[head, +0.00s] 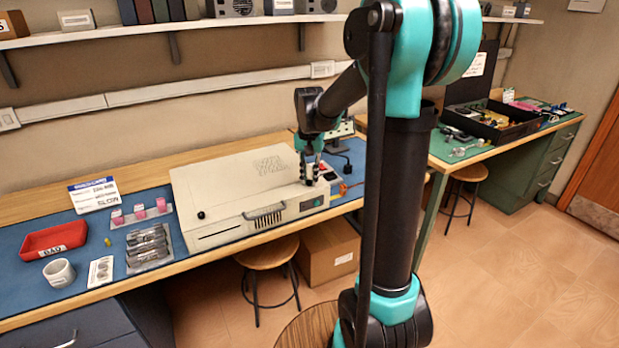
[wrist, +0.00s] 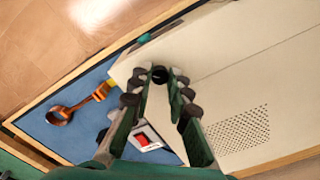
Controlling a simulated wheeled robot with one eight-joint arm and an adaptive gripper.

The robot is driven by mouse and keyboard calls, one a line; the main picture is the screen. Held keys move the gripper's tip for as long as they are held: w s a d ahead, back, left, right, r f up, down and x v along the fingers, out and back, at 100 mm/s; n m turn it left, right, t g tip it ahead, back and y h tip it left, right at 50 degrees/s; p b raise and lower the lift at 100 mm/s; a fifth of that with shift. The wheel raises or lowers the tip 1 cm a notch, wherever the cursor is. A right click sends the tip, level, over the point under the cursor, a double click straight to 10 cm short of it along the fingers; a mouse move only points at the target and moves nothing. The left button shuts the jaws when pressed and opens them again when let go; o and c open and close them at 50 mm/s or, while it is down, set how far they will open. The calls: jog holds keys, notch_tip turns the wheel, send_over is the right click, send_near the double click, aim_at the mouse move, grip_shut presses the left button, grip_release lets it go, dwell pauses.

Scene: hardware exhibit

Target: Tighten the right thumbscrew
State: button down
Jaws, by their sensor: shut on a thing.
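The beige case (head: 235,180) lies flat on the blue mat, with a handle and slot on its front. Its left thumbscrew (head: 201,215), a small black knob, stands on the top near the front left. The right thumbscrew (wrist: 160,74) is a black knob between my fingertips in the wrist view, near the case's edge. My gripper (head: 308,180) points down over the case's right end; it also shows in the wrist view (wrist: 158,80). It is shut on the right thumbscrew, which the fingers hide in the head view.
A red switch (wrist: 142,138) lies beside the fingers. An orange-and-copper item (wrist: 62,114) is on the mat beyond the case. A red tray (head: 53,241), white mug (head: 59,272) and several small parts stand at the left. A shelf (head: 250,25) runs above the bench.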

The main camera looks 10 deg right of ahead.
aim_at(310, 181)
jog(key=m, duration=0.4)
jog(key=shift+m, duration=2.8)
jog(key=c, duration=1.4)
grip_release()
jog(key=shift+c, duration=0.2)
notch_tip(310, 181, up, 12)
